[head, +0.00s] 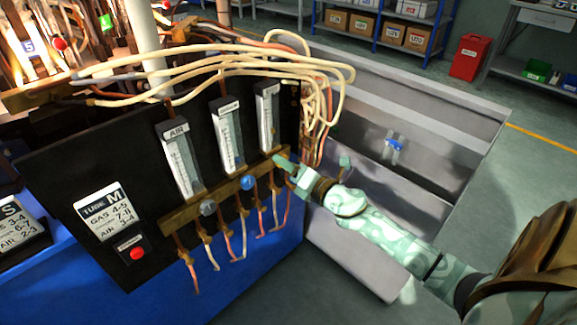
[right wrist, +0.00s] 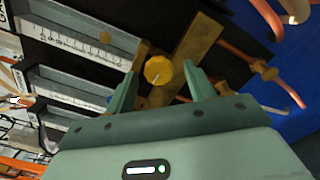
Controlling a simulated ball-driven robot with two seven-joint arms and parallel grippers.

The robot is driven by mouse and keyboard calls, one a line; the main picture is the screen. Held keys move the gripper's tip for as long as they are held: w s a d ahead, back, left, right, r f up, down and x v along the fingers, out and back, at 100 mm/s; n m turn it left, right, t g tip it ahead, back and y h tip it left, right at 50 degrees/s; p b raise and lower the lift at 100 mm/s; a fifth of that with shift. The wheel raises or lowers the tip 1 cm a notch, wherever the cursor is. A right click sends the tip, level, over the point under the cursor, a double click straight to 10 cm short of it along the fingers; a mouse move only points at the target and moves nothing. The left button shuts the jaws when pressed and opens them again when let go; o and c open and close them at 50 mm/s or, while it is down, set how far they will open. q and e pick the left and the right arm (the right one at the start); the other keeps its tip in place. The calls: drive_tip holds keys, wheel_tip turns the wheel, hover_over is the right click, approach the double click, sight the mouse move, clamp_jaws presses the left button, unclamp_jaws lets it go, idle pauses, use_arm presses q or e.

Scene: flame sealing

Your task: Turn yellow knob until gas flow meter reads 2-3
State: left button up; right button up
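The yellow knob (right wrist: 158,70) shows in the right wrist view between the two fingers of my right gripper (right wrist: 160,85). The fingers are open, with a small gap on each side of the knob. In the head view my right gripper (head: 283,166) is at the right end of the brass bar, and the knob is hidden behind it. The gas flow meter (head: 268,117) is the rightmost of three upright meters on the black panel; its reading is too small to tell. My left gripper is not in view.
A clear knob (head: 207,208) and a blue knob (head: 248,183) sit on the brass bar (head: 180,216) left of my gripper. Hoses (head: 200,67) loop over the panel. A sign (head: 104,214) and a red button (head: 137,253) are at the panel's left. A grey bin (head: 440,110) stands right.

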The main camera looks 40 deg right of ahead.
drive_tip(key=s+d+p, duration=0.1)
drive_tip(key=s, duration=1.5)
drive_tip(key=shift+s+d+p, duration=0.15)
drive_tip(key=shift+p, duration=0.15)
